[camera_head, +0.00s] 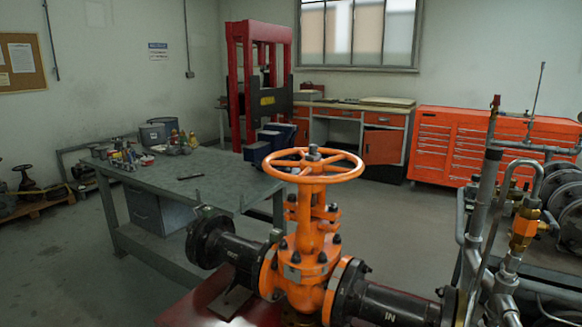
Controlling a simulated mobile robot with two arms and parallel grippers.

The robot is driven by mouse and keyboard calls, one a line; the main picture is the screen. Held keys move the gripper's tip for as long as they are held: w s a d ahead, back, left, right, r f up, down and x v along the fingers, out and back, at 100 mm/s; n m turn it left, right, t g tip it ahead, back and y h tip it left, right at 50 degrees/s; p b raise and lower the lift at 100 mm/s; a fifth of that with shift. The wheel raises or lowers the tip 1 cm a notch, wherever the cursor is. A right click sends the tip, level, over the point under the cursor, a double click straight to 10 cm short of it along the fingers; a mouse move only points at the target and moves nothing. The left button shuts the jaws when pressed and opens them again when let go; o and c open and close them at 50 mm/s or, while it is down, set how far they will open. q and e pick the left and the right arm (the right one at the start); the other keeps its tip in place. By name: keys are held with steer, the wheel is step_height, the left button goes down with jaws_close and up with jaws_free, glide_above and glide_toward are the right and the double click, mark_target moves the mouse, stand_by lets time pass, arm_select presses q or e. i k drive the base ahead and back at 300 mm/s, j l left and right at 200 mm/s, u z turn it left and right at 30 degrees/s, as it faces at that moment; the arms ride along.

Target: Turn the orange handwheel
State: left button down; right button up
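The orange handwheel (312,165) is a spoked ring lying roughly level on top of an orange gate valve body (306,262) in the lower middle of the head view. A dark nut sits at its hub. Black flanged pipes (393,303) run out from both sides of the valve, marked "OUT" at the left and "IN" at the right. Nothing touches the handwheel. Neither of my grippers shows in this view.
A grey workbench (225,180) with small items stands behind the valve at left. Metal pipework (482,205) rises close at right. A red press frame (234,85) and orange tool cabinet (455,148) stand farther back. Open floor (410,225) lies between.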

mark_target(309, 165)
steer(key=i+l+z, duration=0.1)
steer(key=l+z, duration=0.25)
steer(key=i+l+z, duration=0.1)
steer(key=l+z, duration=0.15)
steer(key=z, duration=0.15)
